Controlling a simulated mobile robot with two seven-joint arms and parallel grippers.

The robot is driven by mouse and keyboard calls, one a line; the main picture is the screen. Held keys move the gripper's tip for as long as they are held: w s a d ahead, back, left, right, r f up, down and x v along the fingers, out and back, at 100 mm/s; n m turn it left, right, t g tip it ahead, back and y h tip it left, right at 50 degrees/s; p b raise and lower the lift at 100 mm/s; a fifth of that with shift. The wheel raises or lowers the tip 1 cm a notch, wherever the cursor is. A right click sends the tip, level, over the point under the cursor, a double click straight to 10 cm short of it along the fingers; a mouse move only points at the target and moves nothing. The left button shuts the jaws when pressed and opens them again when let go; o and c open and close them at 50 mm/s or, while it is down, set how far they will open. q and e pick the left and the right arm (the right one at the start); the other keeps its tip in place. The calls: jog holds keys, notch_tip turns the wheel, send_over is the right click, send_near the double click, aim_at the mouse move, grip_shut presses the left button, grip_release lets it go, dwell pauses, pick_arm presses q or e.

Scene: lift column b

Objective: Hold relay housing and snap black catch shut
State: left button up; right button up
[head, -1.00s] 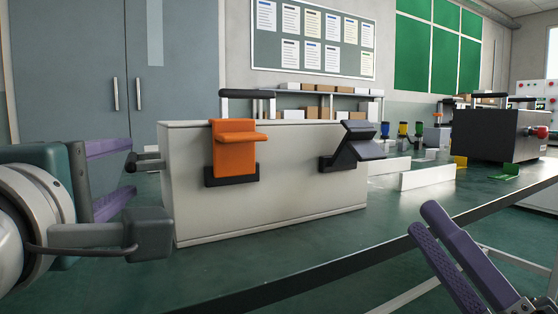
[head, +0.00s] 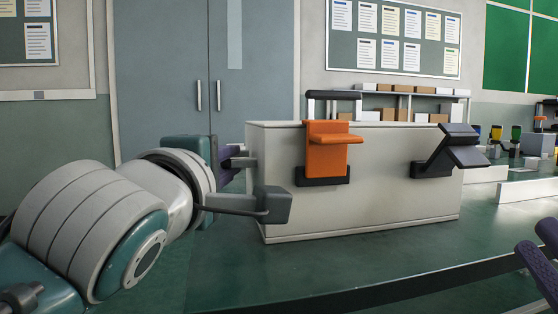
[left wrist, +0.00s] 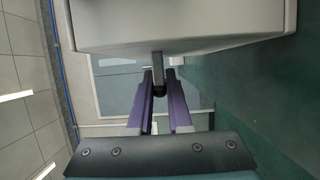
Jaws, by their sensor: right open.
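The relay housing (head: 385,205) is a pale grey box standing on the green bench. On its front, the black catch (head: 450,150) at the right has its flap tilted outward from the face. An orange catch (head: 326,155) sits left of it in a dark base. My left gripper (head: 236,158) is at the housing's left end, partly hidden by its own arm. In the left wrist view, the dark end handle (left wrist: 157,78) lies between its purple fingers (left wrist: 160,76); whether both fingers press on it is unclear. My right gripper (head: 540,252) is open and empty at the right edge, partly cut off.
A low white strip (head: 528,188) stands on the bench right of the housing. Small coloured items (head: 505,135) stand behind it. The bench front edge (head: 400,280) runs below the housing, and the bench top in front of the housing is clear.

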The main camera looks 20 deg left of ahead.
pick_arm(q)
grip_shut()
dwell(0.8)
jog(key=shift+o, duration=0.3)
grip_release()
grip_shut()
dwell(1.0)
